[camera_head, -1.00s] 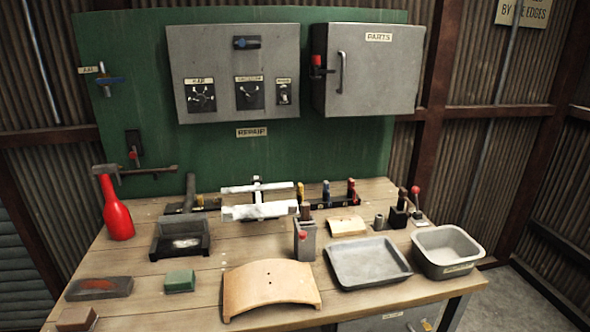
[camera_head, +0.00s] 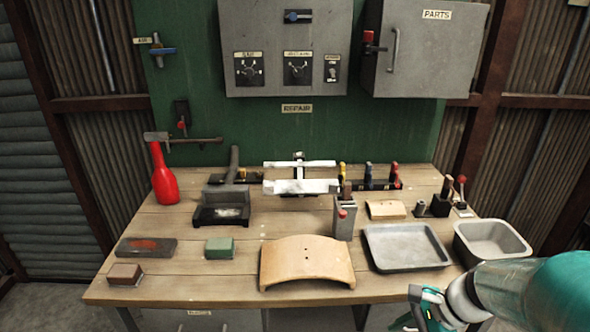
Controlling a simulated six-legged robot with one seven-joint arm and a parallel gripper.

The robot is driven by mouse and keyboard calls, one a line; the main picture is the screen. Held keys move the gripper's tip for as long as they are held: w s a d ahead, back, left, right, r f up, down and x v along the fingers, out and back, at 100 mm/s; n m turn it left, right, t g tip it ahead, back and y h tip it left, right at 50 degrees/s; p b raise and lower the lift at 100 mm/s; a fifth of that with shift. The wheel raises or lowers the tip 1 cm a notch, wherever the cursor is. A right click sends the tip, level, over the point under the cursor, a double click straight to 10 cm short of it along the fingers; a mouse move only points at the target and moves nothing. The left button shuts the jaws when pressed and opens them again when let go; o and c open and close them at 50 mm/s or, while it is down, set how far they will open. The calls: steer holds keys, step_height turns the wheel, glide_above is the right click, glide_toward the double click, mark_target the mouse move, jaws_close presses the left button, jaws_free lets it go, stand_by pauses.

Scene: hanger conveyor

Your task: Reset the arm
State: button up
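My arm enters the head view from the lower right, teal and pale grey. Its end, my gripper (camera_head: 428,308), is low in the picture at the front edge of the wooden workbench (camera_head: 215,283), below the grey tray. It is partly cut off by the bottom edge. I cannot make out its fingers well enough to tell whether they are open or shut. I see nothing held in it.
On the bench stand a curved wooden piece (camera_head: 306,264), a shallow grey tray (camera_head: 405,246), a deeper grey bin (camera_head: 491,241), a red bottle (camera_head: 163,180) and a green block (camera_head: 219,248). A grey control panel (camera_head: 287,76) and a parts cabinet (camera_head: 430,65) hang behind.

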steer(key=s+a+r+n+t+h, duration=0.2)
steer(key=a+r+n+h, duration=0.1)
steer(key=r+n, duration=0.4)
steer(key=s+a+r+n+t+h, duration=0.2)
steer(key=r+n, duration=0.4)
steer(key=n, duration=0.4)
steer(key=shift+s+a+r+h, duration=0.4)
steer(key=shift+s+h, duration=0.1)
steer(key=shift+h, duration=0.1)
